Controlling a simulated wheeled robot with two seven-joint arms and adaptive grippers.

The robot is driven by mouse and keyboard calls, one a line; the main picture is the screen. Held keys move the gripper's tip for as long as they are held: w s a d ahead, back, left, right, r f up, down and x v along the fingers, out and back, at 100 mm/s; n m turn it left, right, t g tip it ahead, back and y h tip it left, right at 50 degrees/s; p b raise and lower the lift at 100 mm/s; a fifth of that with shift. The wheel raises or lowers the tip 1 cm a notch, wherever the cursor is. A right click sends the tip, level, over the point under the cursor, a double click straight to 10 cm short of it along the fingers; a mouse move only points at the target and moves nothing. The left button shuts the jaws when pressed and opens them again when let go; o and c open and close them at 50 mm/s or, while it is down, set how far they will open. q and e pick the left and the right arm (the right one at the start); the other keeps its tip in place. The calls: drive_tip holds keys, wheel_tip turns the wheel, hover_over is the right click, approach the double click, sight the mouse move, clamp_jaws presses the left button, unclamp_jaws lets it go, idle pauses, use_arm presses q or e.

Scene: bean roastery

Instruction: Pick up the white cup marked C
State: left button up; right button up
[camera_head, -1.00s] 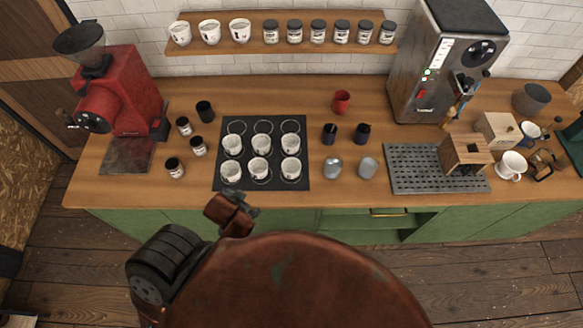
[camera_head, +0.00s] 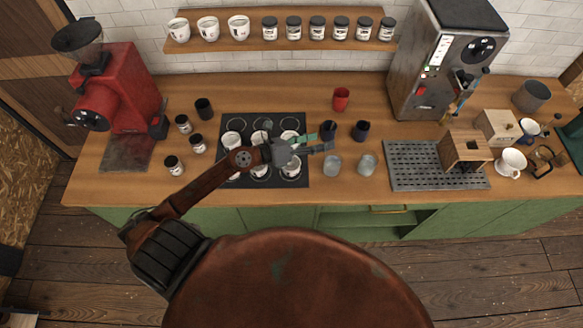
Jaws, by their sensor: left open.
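Several white cups stand on a black mat (camera_head: 304,119) in the middle of the counter. A back-row cup (camera_head: 231,140) is at the left and a front-row cup (camera_head: 291,168) is at the right. Their markings are too small to read, so I cannot tell which is marked C. My left arm reaches across the mat and hides parts of several cups. My left gripper (camera_head: 321,143) is open and empty, above the mat's right edge, with its fingers pointing right toward a dark cup (camera_head: 328,130). My right gripper is not in view.
Another dark cup (camera_head: 361,130), two grey cups, one being (camera_head: 367,164), and a red cup (camera_head: 341,99) stand right of the mat. Small jars (camera_head: 174,165) and a red grinder (camera_head: 123,95) are at left. A espresso machine (camera_head: 435,70) stands at right.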

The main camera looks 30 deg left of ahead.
use_arm(q)
drive_tip(key=s+a+f+m+g+y, duration=0.15)
drive_tip(key=a+f+m+g, duration=0.3)
drive_tip(key=f, duration=0.55)
drive_tip(key=m+g+y, duration=0.3)
drive_tip(key=y, duration=0.1)
approach(297, 167)
drive_tip(key=p+x, duration=0.2)
drive_tip(key=x, duration=0.2)
drive_tip(key=shift+f, duration=0.15)
drive_tip(key=shift+w+d+f, duration=0.2)
drive_tip(key=shift+f, duration=0.35)
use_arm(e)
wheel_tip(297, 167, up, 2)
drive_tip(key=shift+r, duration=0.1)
use_arm(q)
drive_tip(key=shift+c, duration=0.4)
drive_tip(key=c, duration=1.4)
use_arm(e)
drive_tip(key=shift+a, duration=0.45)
use_arm(q)
drive_tip(key=shift+o, duration=0.2)
drive_tip(key=shift+r, duration=0.1)
